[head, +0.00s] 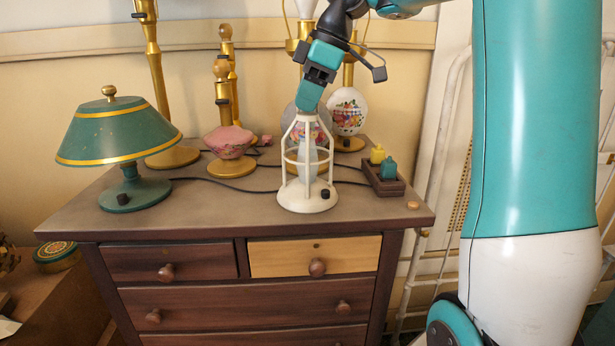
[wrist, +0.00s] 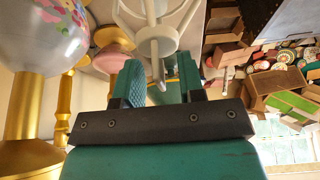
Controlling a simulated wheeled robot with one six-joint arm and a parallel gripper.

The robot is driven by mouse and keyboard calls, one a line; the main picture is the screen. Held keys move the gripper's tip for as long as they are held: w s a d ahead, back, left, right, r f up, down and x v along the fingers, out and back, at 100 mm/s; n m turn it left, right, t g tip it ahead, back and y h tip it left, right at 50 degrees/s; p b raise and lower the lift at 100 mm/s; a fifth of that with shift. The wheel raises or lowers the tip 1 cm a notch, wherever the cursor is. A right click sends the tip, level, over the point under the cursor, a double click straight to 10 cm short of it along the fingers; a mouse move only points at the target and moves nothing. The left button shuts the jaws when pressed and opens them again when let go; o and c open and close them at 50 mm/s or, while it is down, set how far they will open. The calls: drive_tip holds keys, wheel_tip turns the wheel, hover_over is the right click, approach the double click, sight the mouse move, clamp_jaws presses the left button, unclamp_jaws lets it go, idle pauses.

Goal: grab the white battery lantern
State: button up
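The white battery lantern (head: 307,196) stands upright on the dresser top near its front edge. It has a round base with a dark knob and an open cage around a pale bulb. My gripper (head: 309,106) points down right at the lantern's top, which it partly hides in the head view. In the wrist view my gripper (wrist: 160,75) has its two teal fingers apart, with the lantern's white cage (wrist: 158,32) just beyond and in line with the gap. I cannot tell whether a finger touches it.
A green-shaded lamp (head: 120,135) stands left on the dresser (head: 220,215). A pink-shaded lamp (head: 229,144) and a floral white lamp (head: 347,112) stand behind. A dark tray (head: 384,184) with yellow and teal bottles is close on the right. Black cords cross the top.

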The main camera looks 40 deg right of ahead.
clamp_jaws()
idle(1.4)
